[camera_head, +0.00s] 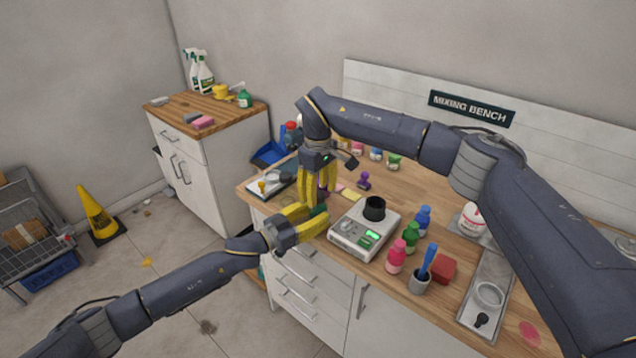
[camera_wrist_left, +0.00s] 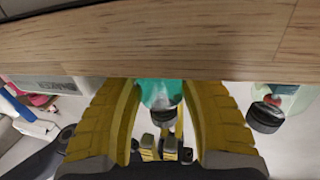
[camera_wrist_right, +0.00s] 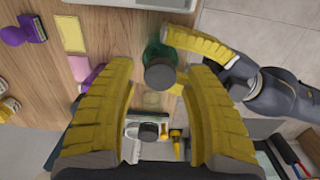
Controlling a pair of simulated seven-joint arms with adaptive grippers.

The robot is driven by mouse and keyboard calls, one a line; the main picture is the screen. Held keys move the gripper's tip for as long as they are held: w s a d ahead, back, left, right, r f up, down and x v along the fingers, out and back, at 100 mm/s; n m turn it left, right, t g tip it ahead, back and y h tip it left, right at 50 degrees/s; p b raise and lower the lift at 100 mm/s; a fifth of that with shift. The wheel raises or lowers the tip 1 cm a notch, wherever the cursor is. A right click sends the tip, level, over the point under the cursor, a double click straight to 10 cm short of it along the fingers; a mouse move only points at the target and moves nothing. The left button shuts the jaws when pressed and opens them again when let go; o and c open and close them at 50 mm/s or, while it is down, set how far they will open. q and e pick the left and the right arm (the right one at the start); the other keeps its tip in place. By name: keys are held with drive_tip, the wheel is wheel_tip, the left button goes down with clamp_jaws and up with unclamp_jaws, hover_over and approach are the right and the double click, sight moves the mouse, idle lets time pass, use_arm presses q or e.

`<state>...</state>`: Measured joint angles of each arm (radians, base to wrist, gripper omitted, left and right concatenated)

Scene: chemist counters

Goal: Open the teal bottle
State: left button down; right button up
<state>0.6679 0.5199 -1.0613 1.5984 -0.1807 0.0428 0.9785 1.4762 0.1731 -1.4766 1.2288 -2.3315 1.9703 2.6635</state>
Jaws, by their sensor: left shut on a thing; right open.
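The teal bottle (camera_head: 319,209) is at the front edge of the wooden bench, mostly hidden by yellow fingers in the head view. My left gripper (camera_head: 314,212) is shut on it from the front left. In the left wrist view its teal body (camera_wrist_left: 158,91) shows between the fingers. In the right wrist view the bottle (camera_wrist_right: 154,50) has a dark grey round cap (camera_wrist_right: 160,76). My right gripper (camera_head: 322,192) points down over the bottle, open. The cap appears between its two fingertips, with a gap on each side.
A grey scale (camera_head: 352,236) with a black cup (camera_head: 374,208) stands right of the grippers. Green (camera_head: 411,235), blue (camera_head: 423,218) and pink (camera_head: 396,255) bottles stand beyond it. A purple stamp (camera_head: 364,181) and a yellow note (camera_head: 351,195) lie behind.

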drive_tip(key=shift+f, duration=0.5)
drive_tip(key=shift+o, duration=0.3)
